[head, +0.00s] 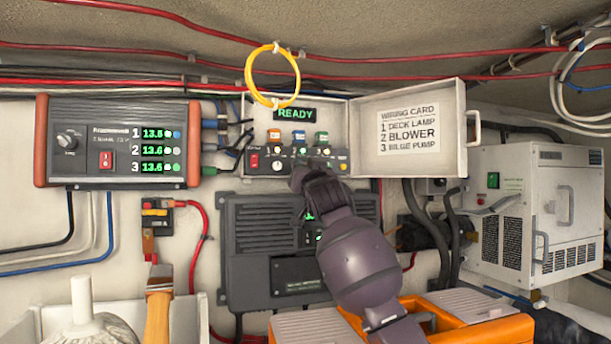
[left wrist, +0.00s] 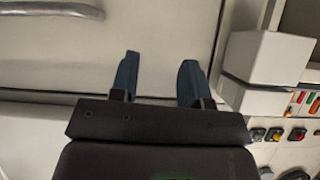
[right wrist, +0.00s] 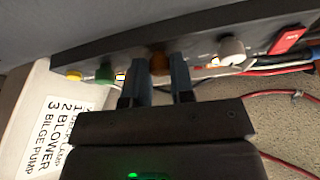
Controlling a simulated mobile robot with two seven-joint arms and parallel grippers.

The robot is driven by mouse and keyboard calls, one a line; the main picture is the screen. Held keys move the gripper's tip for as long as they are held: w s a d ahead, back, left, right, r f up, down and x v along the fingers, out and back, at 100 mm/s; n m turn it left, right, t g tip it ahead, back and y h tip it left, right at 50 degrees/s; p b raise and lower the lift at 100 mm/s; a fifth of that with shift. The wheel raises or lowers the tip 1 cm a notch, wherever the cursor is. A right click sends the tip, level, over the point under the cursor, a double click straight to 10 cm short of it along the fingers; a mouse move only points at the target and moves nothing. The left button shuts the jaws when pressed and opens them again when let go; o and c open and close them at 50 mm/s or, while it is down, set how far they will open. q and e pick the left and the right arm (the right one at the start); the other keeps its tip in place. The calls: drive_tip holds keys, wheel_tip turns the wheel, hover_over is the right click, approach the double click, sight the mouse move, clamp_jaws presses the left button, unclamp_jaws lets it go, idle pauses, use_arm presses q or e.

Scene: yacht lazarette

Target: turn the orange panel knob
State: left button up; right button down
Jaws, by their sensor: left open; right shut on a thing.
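The orange panel knob (right wrist: 158,64) shows in the right wrist view between the fingertips of my right gripper (right wrist: 160,74), which is shut on it. In the head view my right gripper (head: 304,172) reaches up to the lower edge of the open panel box (head: 255,140) and hides the orange knob. A white knob (head: 278,165) is left of it; a green knob (head: 326,163) and a yellow knob (head: 343,167) are right of it. My left gripper (left wrist: 160,78) is open and empty in the left wrist view, before a pale surface; it is out of the head view.
A red switch (head: 254,161) sits at the panel's left end. The panel lid (head: 440,110) stands open with a wiring card. A yellow cable loop (head: 272,75) hangs above the panel. A brush (head: 158,300) and an orange toolbox (head: 490,330) are in front.

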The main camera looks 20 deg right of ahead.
drive_tip(key=shift+a+m+h, duration=0.1)
drive_tip(key=shift+m+h, duration=0.5)
drive_tip(key=shift+m, duration=0.6)
drive_tip(key=c, duration=1)
unclamp_jaws()
drive_tip(key=shift+b+v, duration=0.95)
drive_tip(key=shift+v, duration=4.45)
